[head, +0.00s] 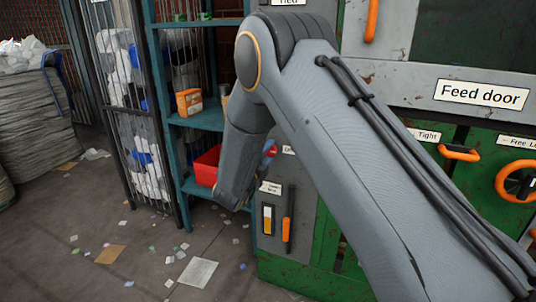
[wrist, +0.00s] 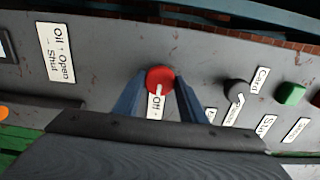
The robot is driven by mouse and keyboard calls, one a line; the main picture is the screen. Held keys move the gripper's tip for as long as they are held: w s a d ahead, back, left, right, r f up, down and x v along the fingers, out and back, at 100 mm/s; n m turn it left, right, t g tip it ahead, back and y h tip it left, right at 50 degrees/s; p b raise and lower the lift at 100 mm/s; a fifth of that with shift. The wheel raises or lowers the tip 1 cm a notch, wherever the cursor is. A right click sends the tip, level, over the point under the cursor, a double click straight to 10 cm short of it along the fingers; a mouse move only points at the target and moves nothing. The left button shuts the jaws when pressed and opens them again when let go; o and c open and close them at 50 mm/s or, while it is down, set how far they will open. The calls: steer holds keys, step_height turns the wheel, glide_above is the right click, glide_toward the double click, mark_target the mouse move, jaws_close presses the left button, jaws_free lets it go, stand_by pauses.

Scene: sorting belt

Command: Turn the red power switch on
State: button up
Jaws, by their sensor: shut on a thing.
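The red power switch (wrist: 160,76) is a round red knob on a grey panel in the wrist view. A pale mark on it faces the bottom of the picture, towards a white label (wrist: 156,106) on which "Off" is readable; the rest of the label is hidden by my gripper. My gripper (wrist: 161,80) has one blue finger on each side of the knob and is shut on it. In the head view my arm hides most of the panel; a small red and blue patch shows just past the arm, too small to make out.
Beside the switch in the wrist view are a dark knob (wrist: 237,91), a green button (wrist: 291,94) and an "Oil" label (wrist: 56,52). In the head view a blue shelf holds a red bin (head: 206,166). An orange lever (head: 287,222) and "Feed door" sign (head: 482,94) are on the machine.

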steer(key=o, duration=1)
steer(key=v, duration=0.8)
